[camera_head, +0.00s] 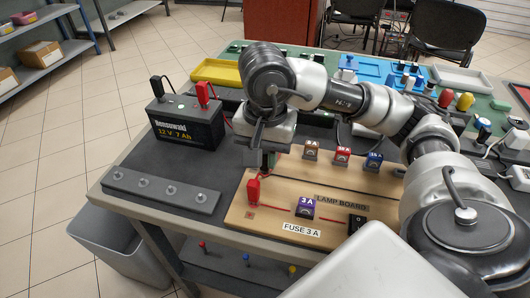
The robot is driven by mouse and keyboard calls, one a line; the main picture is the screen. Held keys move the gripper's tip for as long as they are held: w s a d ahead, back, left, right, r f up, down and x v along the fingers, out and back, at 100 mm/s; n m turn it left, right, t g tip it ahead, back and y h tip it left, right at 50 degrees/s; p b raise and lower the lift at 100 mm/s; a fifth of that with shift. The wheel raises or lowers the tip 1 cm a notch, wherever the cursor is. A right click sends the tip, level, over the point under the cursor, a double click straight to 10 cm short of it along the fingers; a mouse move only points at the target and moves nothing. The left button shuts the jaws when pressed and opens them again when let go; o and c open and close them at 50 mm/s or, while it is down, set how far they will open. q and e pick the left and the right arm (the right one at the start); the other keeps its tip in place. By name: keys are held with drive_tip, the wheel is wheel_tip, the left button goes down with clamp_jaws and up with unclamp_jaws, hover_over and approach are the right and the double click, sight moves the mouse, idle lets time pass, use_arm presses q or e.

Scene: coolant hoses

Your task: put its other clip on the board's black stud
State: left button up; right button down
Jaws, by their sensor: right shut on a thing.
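The tan lamp board (275,232) lies on the table, marked "LAMP BOARD" and "FUSE 3 A". A red clip (253,189) stands upright on its front left part. My right gripper (268,160) points down over the board's back left edge, just behind the red clip. It is shut on a small dark thing, likely the black clip, mostly hidden by the fingers. The black stud cannot be made out. The battery (187,130) stands to the left, with a black clip (157,87) and a red clip (204,93) on top. My left gripper is out of view.
A purple 3 A fuse (304,207) and a black switch (356,223) are on the board. Brown, red and blue fuses (342,154) line its back. A grey strip with several studs (160,190) lies front left. My right arm covers much of the table's right side.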

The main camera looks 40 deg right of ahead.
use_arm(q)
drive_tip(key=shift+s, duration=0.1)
use_arm(e)
drive_tip(key=c, duration=0.6)
unclamp_jaws()
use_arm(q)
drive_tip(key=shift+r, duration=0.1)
use_arm(e)
drive_tip(key=shift+r, duration=0.2)
wheel_tip(320, 180, up, 4)
drive_tip(key=p, duration=0.3)
drive_tip(key=shift+r, duration=0.25)
wheel_tip(320, 180, up, 4)
drive_tip(key=p, duration=0.3)
drive_tip(key=shift+f, duration=0.1)
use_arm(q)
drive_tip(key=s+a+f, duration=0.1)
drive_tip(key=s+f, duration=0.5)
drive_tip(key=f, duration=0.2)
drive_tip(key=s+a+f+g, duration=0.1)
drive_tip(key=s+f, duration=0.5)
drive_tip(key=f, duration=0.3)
